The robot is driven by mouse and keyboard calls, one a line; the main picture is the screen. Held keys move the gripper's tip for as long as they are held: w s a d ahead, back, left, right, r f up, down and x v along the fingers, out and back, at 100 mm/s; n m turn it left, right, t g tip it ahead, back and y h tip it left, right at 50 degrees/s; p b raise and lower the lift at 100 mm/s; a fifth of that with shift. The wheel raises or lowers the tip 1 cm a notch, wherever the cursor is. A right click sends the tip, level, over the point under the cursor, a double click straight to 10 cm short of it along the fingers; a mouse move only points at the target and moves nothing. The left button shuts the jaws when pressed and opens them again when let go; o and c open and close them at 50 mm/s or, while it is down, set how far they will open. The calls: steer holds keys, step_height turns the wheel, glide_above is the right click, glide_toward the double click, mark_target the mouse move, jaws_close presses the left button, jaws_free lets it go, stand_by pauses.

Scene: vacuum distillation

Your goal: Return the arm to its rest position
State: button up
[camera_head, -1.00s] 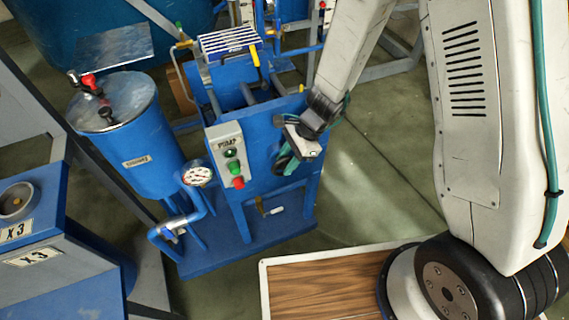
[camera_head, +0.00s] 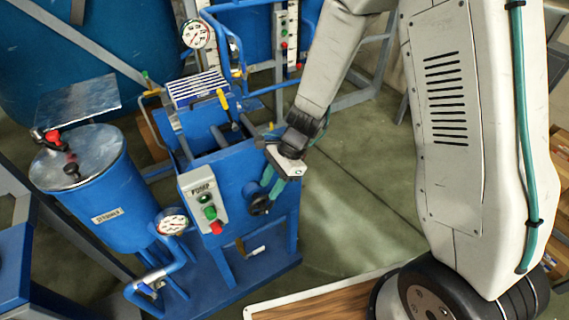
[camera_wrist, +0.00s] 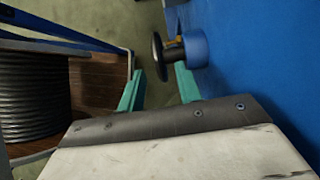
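My gripper (camera_head: 272,182) is at the end of my white arm, beside the right-hand side of the blue pump unit (camera_head: 235,165). It also shows in the wrist view (camera_wrist: 158,84), where its two green fingers stand apart with nothing held between them. A black handwheel (camera_wrist: 158,57) on a blue stub lies just beyond the fingertips in that view, seen through the gap. The wheel also shows in the camera_head view (camera_head: 259,206), close to the fingers. I cannot tell whether they touch.
A blue cylindrical tank (camera_head: 95,190) with a metal lid and a gauge (camera_head: 172,221) stand left of the pump unit. A control box (camera_head: 203,199) with green and red buttons is on its front. Green floor (camera_head: 355,200) is clear to the right.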

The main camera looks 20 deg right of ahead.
stand_by(0.3)
steer(key=shift+s+a+r+n, duration=0.1)
steer(key=shift+s+n, duration=0.2)
steer(key=shift+n, duration=0.1)
steer(key=s+d+r+n+t+h, duration=0.1)
steer(key=s+d+r+n, duration=0.3)
steer(key=r, duration=0.5)
steer(key=s+d+r+n+t+h, duration=0.1)
steer(key=s+d+r+n+h, duration=0.1)
steer(key=s+d+r+n, duration=0.3)
steer(key=s+d+r+n+t+h, duration=0.1)
steer(key=s+d+r+n+h, duration=0.1)
steer(key=s+d+r+n, duration=0.3)
steer(key=s+d+r, duration=0.3)
steer(key=s+r, duration=0.3)
steer(key=r, duration=0.3)
steer(key=shift+d+r+h, duration=0.15)
steer(key=shift+d+h, duration=0.05)
steer(key=shift+h, duration=0.1)
steer(key=shift+d, duration=0.1)
